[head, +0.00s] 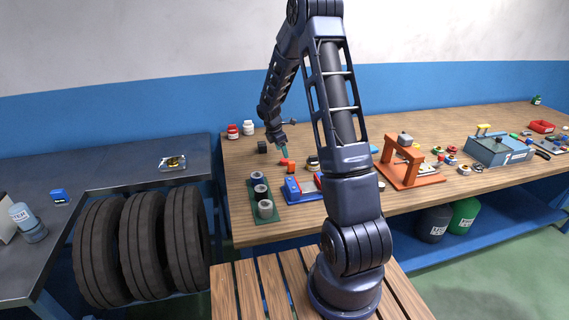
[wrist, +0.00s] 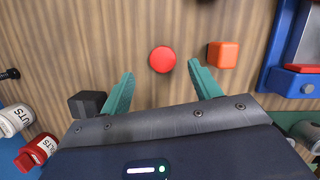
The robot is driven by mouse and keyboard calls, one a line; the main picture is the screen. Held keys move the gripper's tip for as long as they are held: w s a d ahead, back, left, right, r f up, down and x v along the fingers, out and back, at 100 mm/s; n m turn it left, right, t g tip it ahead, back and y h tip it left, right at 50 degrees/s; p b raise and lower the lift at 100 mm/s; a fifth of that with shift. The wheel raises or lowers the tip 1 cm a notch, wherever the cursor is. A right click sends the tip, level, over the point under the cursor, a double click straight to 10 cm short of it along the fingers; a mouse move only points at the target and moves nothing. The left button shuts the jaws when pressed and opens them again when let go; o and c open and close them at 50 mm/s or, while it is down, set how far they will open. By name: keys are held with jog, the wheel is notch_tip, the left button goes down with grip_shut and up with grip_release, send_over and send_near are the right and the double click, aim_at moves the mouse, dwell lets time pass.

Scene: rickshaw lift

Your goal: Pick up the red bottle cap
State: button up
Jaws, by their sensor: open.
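The red bottle cap (wrist: 162,59) is a round red disc on the wooden bench top, in the upper middle of the wrist view. In the head view a small red spot (head: 284,161) just below my gripper appears to be the same cap. My gripper (wrist: 161,70) has two green fingers spread wide apart and empty. The cap shows between and just past the fingertips, with a gap on each side. I cannot tell the exact height of the fingertips above the bench.
An orange block (wrist: 222,55) sits close to the right fingertip. A dark cube (wrist: 88,104) lies beside the left finger. White (wrist: 15,118) and red (wrist: 38,150) jars stand at left. A blue device (wrist: 296,75) is at right. Bare wood lies around the cap.

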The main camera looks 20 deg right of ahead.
aim_at(284, 160)
jog(key=shift+s+a+x, duration=0.1)
jog(key=shift+x, duration=1.2)
jog(key=shift+s+a+x, duration=0.1)
jog(key=shift+s+x, duration=0.05)
jog(key=shift+x, duration=1.15)
jog(key=c, duration=1.1)
